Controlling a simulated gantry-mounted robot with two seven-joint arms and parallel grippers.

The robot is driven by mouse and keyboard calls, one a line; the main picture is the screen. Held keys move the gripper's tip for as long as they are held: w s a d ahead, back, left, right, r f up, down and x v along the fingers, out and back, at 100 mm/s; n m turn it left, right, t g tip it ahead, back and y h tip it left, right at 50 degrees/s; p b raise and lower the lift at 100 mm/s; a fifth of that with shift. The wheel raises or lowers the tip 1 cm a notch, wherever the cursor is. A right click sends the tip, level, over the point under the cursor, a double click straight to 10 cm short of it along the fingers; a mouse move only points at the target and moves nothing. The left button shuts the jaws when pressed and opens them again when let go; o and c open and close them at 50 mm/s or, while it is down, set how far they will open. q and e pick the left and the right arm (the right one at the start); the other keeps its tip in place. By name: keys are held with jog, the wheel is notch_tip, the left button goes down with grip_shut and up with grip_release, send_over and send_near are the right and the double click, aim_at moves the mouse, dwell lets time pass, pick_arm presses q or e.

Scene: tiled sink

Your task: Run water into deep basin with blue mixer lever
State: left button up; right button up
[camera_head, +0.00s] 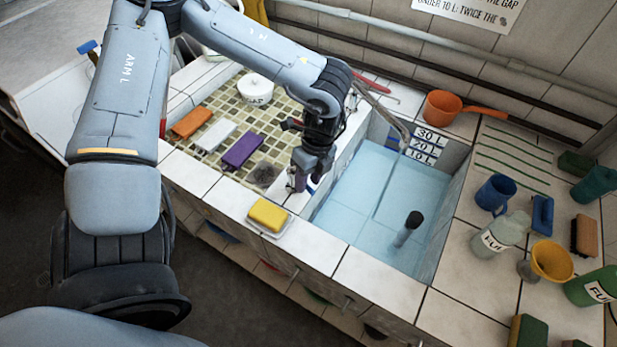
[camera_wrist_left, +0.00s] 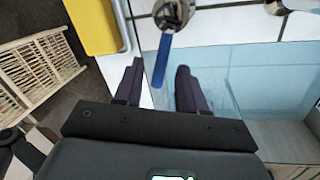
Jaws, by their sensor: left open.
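The blue mixer lever (camera_wrist_left: 162,62) extends from a round metal mixer body (camera_wrist_left: 173,13) in the left wrist view. My left gripper (camera_wrist_left: 158,78) is open, with one dark finger on each side of the lever's free end; I cannot tell whether either touches it. In the head view my left gripper (camera_head: 299,182) points down at the deep basin's left rim and mostly hides the lever. The deep basin (camera_head: 345,195) is pale blue inside. The metal spout (camera_head: 385,112) reaches over it. A thin line runs down below the spout; I cannot tell whether it is water.
A yellow sponge (camera_head: 268,215) lies on a dish just in front of my left gripper. A dark-topped object (camera_head: 408,230) stands in the basin. Depth plates (camera_head: 425,146) mark its back wall. An orange pan (camera_head: 443,106), blue mug (camera_head: 496,193) and bottles (camera_head: 500,236) crowd the right counter.

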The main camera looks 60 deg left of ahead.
pick_arm(q)
jog(key=shift+f, duration=0.2)
grip_shut()
jog(key=shift+a+r, duration=0.1)
